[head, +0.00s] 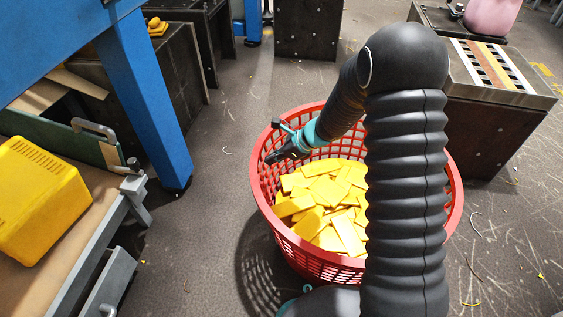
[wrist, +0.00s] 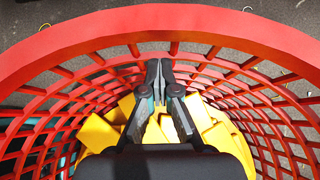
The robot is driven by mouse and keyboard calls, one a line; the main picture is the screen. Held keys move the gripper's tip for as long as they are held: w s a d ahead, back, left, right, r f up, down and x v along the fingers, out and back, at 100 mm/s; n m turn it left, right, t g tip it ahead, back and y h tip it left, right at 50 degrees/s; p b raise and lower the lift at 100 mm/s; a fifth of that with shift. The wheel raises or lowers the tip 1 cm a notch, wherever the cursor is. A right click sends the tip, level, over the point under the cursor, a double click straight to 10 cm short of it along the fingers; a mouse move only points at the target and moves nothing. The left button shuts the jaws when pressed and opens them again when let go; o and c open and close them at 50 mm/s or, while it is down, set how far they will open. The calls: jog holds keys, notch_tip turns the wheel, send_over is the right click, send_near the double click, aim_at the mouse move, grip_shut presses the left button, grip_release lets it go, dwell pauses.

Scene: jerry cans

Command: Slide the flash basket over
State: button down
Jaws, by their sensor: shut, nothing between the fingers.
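The flash basket is a round red plastic mesh basket (head: 303,254) standing on the floor, filled partway with flat yellow pieces (head: 325,196). In the wrist view its red rim (wrist: 160,22) arcs across the top and the yellow pieces (wrist: 97,133) lie below. My gripper (head: 270,160) is inside the basket, close to the left wall near the rim. In the wrist view my gripper (wrist: 158,66) has its fingertips together, pointing at the mesh wall just under the rim. Whether the fingertips touch the wall cannot be told. My arm hides the basket's right part in the head view.
A blue machine leg (head: 146,100) and a workbench (head: 75,270) with a yellow box (head: 38,198) stand at the left. A dark crate (head: 490,125) with a slatted top stands behind right. Open floor (head: 215,170) lies left of the basket.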

jog(key=a, duration=0.4)
jog(key=shift+w, duration=0.15)
jog(key=shift+d, duration=0.1)
jog(key=shift+d, duration=0.3)
jog(key=p, duration=0.1)
send_near(263, 157)
jog(key=d, duration=0.3)
jog(key=shift+f, duration=0.1)
jog(key=shift+a, duration=0.1)
